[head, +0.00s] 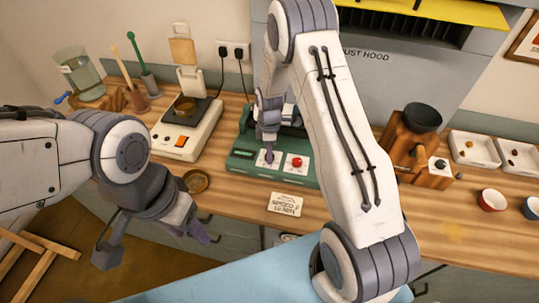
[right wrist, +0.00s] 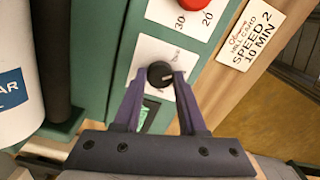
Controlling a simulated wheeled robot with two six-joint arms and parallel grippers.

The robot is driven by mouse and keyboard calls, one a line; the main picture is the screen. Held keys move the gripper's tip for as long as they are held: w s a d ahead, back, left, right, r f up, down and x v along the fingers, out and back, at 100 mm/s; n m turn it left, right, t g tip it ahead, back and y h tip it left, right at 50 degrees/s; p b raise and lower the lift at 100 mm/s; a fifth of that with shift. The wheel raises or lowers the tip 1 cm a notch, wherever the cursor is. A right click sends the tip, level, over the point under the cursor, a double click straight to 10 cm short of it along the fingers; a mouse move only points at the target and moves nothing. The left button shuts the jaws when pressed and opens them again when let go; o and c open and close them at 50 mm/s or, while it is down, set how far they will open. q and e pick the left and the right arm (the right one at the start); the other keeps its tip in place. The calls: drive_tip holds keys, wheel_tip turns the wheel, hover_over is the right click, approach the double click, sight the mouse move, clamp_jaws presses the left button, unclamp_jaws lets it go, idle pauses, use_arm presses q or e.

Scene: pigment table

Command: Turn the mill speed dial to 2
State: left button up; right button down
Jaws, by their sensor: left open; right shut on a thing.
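The green mill (head: 240,162) stands on the wooden bench, with a white panel and a red button (head: 297,162) on its front. My right gripper (head: 269,157) reaches down to this panel. In the right wrist view, my right gripper (right wrist: 160,80) is shut on the black speed dial (right wrist: 160,73), one finger on each side. A pale pointer mark shows on the dial. The dial's numbers are partly hidden or too small to read. A card (head: 284,204) before the mill reads "SPEED 2, 10 MIN" in the wrist view (right wrist: 251,32). My left gripper (head: 155,246) is open and empty, in front of the bench.
A small brown dish (head: 196,181) lies near the bench edge. A wooden device with a black bowl (head: 422,118), white trays (head: 473,149) and small cups (head: 492,200) stand to the right.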

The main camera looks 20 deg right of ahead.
drive_tip(key=m+b, duration=0.2)
drive_tip(key=m, duration=0.3)
drive_tip(key=shift+m, duration=0.3)
drive_tip(key=m+b, duration=0.1)
drive_tip(key=m, duration=0.2)
drive_tip(key=shift+w+r+m+b, duration=0.1)
drive_tip(key=shift+m+b, duration=0.2)
drive_tip(key=shift+m, duration=1.3)
drive_tip(key=shift+c, duration=2.4)
unclamp_jaws()
drive_tip(key=shift+r, duration=0.1)
